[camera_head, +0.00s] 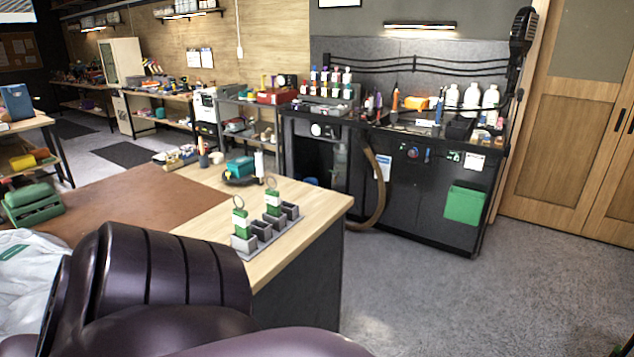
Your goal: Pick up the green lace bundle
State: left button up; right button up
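Two green items with white bands and ring tops stand in a row of grey square holders on the wooden table. The nearer green item (241,222) is in the front-left holder, and the farther green item (272,203) stands farther back to the right. I cannot tell whether either is the green lace bundle. The grey holders (264,231) sit near the table's right edge, and some look empty. A dark purple part of my own arm fills the lower left. Neither of my grippers shows in the view.
The wooden table (315,203) carries a teal object (240,167) and a white bottle (259,163) behind the holders. A brown mat (130,205) covers its left part. A black workbench (420,180) stands behind. The grey floor (420,290) at right is clear.

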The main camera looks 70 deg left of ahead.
aim_at(240, 217)
jog(key=u, duration=2.7)
